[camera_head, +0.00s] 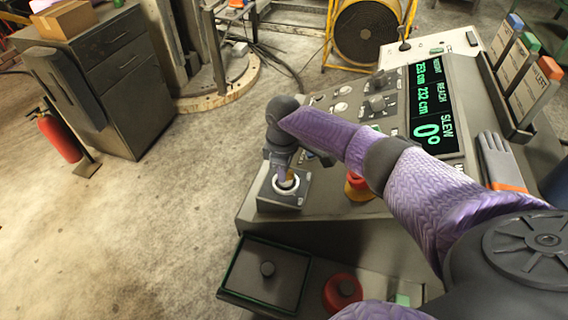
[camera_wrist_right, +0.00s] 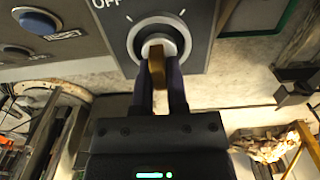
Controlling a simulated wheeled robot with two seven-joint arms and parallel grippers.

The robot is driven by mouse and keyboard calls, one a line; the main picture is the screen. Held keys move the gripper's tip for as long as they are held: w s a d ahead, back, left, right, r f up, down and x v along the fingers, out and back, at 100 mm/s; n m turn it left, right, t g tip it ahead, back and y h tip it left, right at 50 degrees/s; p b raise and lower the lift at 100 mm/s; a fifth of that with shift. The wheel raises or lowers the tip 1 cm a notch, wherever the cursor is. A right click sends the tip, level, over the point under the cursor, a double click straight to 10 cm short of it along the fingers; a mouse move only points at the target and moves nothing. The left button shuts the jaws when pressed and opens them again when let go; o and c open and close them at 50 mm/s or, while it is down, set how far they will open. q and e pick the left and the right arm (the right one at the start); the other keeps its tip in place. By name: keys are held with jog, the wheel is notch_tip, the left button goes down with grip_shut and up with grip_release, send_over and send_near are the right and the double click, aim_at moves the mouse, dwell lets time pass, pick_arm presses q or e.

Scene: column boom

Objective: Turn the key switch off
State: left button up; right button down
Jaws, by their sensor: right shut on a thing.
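The key switch (camera_head: 286,187) is a grey box with a pale round collar at the front left corner of the sloped console. In the right wrist view the key switch's collar (camera_wrist_right: 158,40) shows with an "OFF" mark at its upper left. A brass key (camera_wrist_right: 156,58) stands in the collar. My right gripper (camera_wrist_right: 160,75) is shut on the key, one finger on each side. In the head view my right gripper (camera_head: 284,168) reaches down onto the switch from above, and the fingertips are partly hidden. My left gripper is not in view.
The console display (camera_head: 433,108) shows green numbers. A red mushroom button (camera_head: 359,186) sits right of the switch, partly behind my arm. A grey glove (camera_head: 498,160) lies on the console's right. A black-lidded box (camera_head: 266,270) and a red knob (camera_head: 342,291) are below.

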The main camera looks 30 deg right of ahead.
jog(key=n+p, duration=0.1)
jog(key=n, duration=0.2)
jog(key=shift+n, duration=0.3)
jog(key=n, duration=0.3)
jog(key=shift+s+a, duration=0.1)
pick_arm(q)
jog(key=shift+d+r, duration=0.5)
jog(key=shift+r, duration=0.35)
pick_arm(e)
jog(key=shift+n, duration=0.5)
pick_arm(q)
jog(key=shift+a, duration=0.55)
